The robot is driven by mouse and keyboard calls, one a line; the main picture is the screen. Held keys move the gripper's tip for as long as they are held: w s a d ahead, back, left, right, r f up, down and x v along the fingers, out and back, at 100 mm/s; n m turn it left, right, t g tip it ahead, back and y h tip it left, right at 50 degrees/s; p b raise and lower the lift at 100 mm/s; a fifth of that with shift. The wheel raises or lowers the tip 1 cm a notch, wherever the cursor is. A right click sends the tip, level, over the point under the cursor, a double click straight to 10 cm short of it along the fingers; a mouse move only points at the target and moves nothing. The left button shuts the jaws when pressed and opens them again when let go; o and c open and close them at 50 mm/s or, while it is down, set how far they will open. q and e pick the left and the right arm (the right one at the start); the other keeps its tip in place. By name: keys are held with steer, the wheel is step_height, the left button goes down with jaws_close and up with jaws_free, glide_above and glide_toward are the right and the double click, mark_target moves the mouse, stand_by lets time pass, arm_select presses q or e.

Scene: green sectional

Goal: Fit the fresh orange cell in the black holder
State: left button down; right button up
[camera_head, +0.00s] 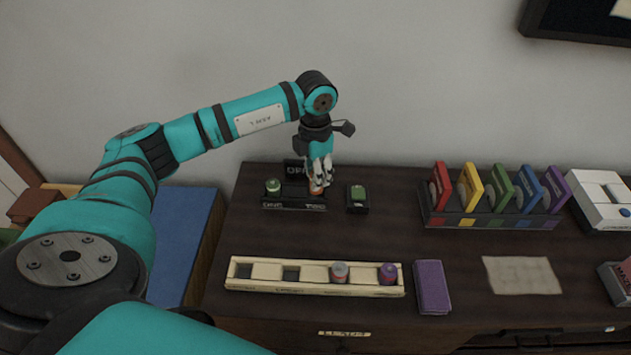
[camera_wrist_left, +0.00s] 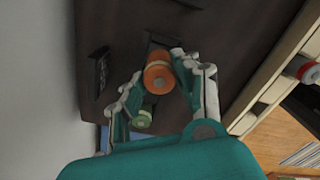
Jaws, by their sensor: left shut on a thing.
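The black holder (camera_head: 293,206) stands near the back left of the dark table. A green cell (camera_head: 273,186) stands upright in its left place. My left gripper (camera_head: 319,182) points down over the holder's right place, shut on the orange cell (camera_head: 316,188). In the left wrist view the orange cell (camera_wrist_left: 158,78) sits between the fingertips (camera_wrist_left: 157,72), with the green cell (camera_wrist_left: 144,116) beside it. The fingers partly hide the orange cell, and I cannot tell whether its lower end is seated in the holder. My right gripper is not in view.
A small black box with a green top (camera_head: 357,198) stands close right of the holder. A dark sign (camera_head: 295,169) is behind. In front is a cream tray (camera_head: 255,286) with two cells and empty slots. A purple block (camera_head: 431,287) and colored rack (camera_head: 490,222) are right.

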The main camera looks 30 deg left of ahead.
arm_select(q)
step_height(320, 180, down, 4)
steer(key=shift+r+p, duration=0.25)
steer(key=shift+p, duration=0.05)
steer(key=shift+f, duration=0.2)
steer(key=c, duration=1)
jaws_free()
steer(key=shift+o, duration=0.2)
steer(key=shift+r, duration=0.15)
